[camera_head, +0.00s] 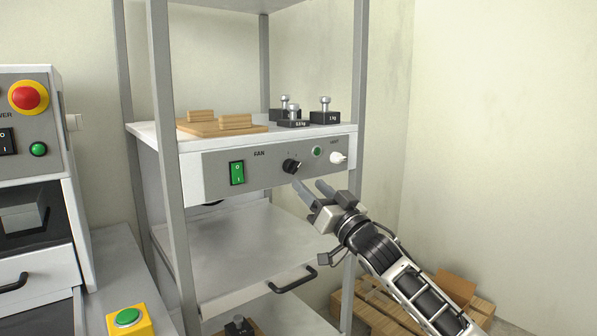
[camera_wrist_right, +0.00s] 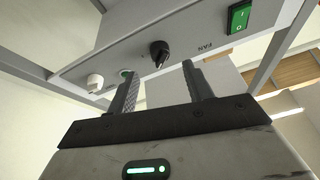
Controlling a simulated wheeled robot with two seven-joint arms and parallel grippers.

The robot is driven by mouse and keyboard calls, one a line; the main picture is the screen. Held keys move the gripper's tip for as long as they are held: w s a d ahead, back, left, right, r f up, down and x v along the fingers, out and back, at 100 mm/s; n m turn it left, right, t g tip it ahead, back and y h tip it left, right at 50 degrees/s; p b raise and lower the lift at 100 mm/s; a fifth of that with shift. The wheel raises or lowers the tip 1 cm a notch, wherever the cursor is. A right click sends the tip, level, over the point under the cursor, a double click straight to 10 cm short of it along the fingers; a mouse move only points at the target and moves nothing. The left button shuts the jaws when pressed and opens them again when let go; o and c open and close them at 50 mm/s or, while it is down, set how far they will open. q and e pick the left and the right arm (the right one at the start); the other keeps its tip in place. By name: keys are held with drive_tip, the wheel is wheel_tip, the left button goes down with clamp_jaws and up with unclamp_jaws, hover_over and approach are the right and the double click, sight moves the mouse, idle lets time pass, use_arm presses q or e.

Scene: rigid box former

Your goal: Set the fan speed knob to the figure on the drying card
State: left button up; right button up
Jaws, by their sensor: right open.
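The fan speed knob (camera_head: 291,166) is black and sits on the grey control panel (camera_head: 265,172) of the rack's shelf unit, right of the FAN label. My right gripper (camera_head: 309,187) is open and empty, just below and to the right of the knob, apart from it. In the right wrist view the black knob (camera_wrist_right: 159,52) shows beyond and between the two open fingers (camera_wrist_right: 160,84). The knob's scale figures are too small to read. I cannot make out a drying card in either view. My left gripper is not in view.
On the panel are a green rocker switch (camera_head: 237,172), a green button (camera_head: 317,152) and a white knob (camera_head: 338,158). Above stand several weights (camera_head: 324,112) and wooden pieces (camera_head: 222,126). A black handle (camera_head: 293,281) juts out below. A machine (camera_head: 40,180) stands at left.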

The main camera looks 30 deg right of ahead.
sight(296, 171)
drive_tip(key=x, duration=0.6)
drive_tip(key=shift+p, duration=0.4)
drive_tip(key=shift+c, duration=0.3)
drive_tip(key=c, duration=0.9)
